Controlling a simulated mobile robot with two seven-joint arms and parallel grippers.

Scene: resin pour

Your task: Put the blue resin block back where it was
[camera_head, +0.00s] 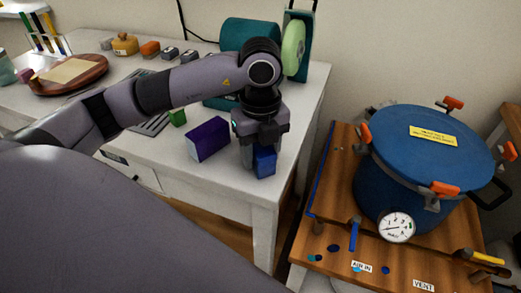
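The blue resin block (264,162) is at the front right corner of the white table, with its upper part hidden by my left gripper (261,153). The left gripper points down over the block, with its fingers on either side of it. I cannot tell whether the fingers press on the block or whether it rests fully on the table. A purple block (208,139) stands just left of the gripper. A green block (177,117) is farther left, partly hidden. My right gripper is not in view.
The white table (235,190) ends just right of the block. A wooden stand (325,200) there bears a blue pressure pot (385,185) with orange-handled clamps and a gauge (396,227). Behind my arm is a teal machine with a green disc (293,48). A round wooden board (95,75) lies far left.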

